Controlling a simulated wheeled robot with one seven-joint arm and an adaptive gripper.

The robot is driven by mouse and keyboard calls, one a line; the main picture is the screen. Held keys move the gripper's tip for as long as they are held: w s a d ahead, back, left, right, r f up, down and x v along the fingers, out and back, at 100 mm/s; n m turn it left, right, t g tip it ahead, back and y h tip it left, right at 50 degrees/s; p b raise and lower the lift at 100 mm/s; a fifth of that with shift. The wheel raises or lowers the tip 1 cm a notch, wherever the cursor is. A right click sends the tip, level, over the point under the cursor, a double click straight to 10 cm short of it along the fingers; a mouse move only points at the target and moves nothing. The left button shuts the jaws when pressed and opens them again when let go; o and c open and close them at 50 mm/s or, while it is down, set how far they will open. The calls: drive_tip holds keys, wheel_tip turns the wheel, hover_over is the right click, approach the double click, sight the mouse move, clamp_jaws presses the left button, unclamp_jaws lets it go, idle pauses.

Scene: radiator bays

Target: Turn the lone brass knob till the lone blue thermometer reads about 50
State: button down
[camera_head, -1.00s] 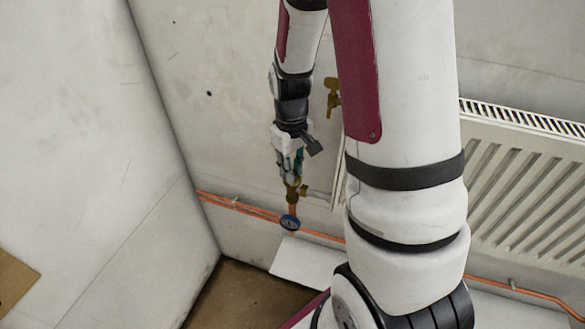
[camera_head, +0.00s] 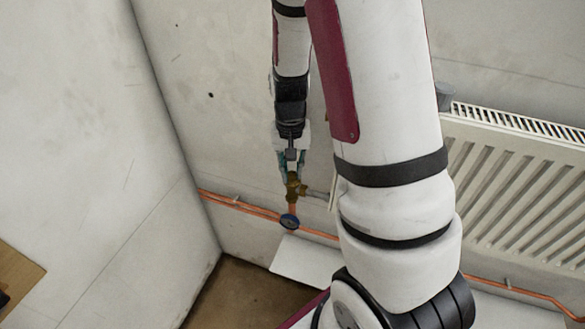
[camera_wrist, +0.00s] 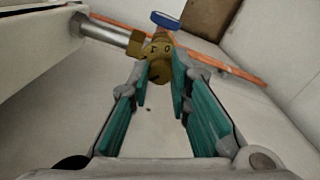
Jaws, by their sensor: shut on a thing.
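The brass knob (camera_wrist: 160,68) sits on a valve at the end of the radiator pipe, between the tips of my gripper (camera_wrist: 163,92). The blue thermometer (camera_head: 289,221) is on the copper pipe just below the valve. It also shows in the wrist view (camera_wrist: 166,19), seen from its edge. Its reading cannot be made out in either view.
A white radiator (camera_head: 520,190) hangs on the wall at the right. Copper pipes (camera_head: 240,205) run low along the wall. A white panel (camera_head: 303,262) lies below the thermometer. A wooden board (camera_head: 15,285) shows at the lower left.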

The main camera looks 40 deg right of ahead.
sight(291, 173)
drive_tip(key=shift+m, duration=0.3)
drive_tip(key=c, duration=1.5)
unclamp_jaws()
drive_tip(key=shift+o, duration=0.2)
wheel_tip(291, 173, up, 12)
drive_tip(key=shift+w+a, duration=0.1)
